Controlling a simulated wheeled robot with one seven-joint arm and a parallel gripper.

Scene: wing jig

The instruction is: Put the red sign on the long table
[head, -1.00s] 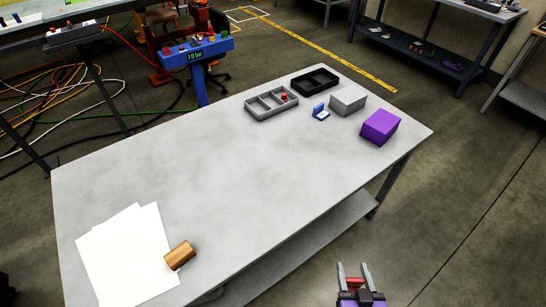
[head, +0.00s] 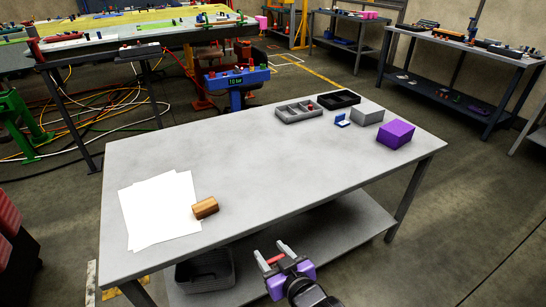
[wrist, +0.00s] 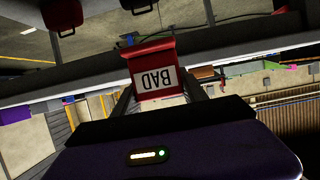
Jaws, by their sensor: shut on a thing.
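The red sign (wrist: 153,60) is between my gripper's fingers in the wrist view. It has a white label reading BAD, seen upside down. In the head view my gripper (head: 270,259) is shut on the red sign (head: 276,259), of which only a small red piece shows. My gripper is in front of the near edge of a long grey table (head: 255,165), apart from its top.
On the table are white paper sheets (head: 160,210), a wooden block (head: 205,208), a grey divided tray (head: 299,112), a black tray (head: 339,98), a grey box (head: 367,116), a blue piece (head: 342,120) and a purple box (head: 396,134). The table's middle is clear.

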